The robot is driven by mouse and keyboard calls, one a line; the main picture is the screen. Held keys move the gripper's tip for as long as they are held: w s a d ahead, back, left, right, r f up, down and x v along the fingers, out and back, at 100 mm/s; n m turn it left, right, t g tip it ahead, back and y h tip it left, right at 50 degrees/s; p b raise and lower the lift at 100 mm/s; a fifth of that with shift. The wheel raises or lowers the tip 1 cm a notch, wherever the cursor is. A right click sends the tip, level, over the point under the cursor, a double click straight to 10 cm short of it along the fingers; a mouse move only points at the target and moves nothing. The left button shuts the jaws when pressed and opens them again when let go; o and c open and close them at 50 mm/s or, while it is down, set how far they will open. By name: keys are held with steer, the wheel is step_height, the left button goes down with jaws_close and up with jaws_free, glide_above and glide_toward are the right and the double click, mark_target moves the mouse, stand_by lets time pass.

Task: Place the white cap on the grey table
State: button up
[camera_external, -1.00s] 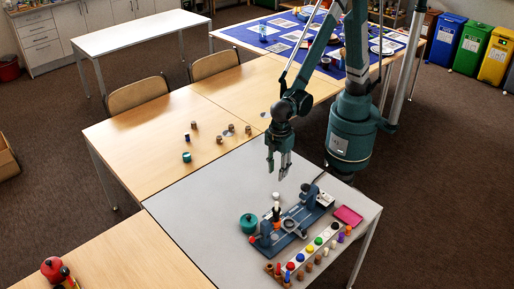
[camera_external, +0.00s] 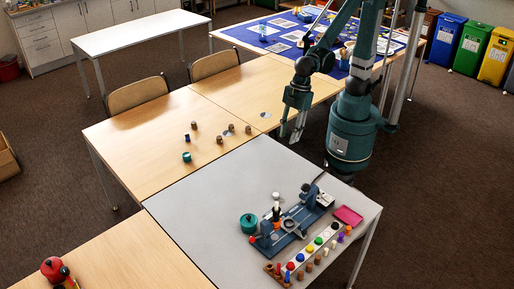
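A small white piece, which looks like the white cap (camera_external: 276,196), shows just behind the blue-grey device on the grey table (camera_external: 215,205). A dark and an orange piece show just below it in the picture; I cannot tell whether it stands on them or on something behind. My gripper (camera_external: 290,133) hangs in the air near the far edge of the grey table, up and away from the white cap. Its two fingers point down and are apart, with nothing visible between them.
The blue-grey device (camera_external: 290,226) stands on the grey table. A green pot (camera_external: 249,223), a pink tray (camera_external: 348,216) and a white strip with coloured pieces (camera_external: 312,247) surround it. The table's left and far parts are clear. Small cylinders (camera_external: 219,140) stand on the wooden table.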

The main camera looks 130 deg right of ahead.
steer(key=s+d+r+t, duration=0.1)
steer(key=s+r+t, duration=0.1)
steer(key=s, duration=0.6)
steer(key=s+d+r+m+t, duration=0.1)
steer(key=s+r+t, duration=0.1)
steer(key=s+r, duration=0.3)
steer(key=shift+s+d, duration=0.4)
steer(key=shift+s, duration=1.85)
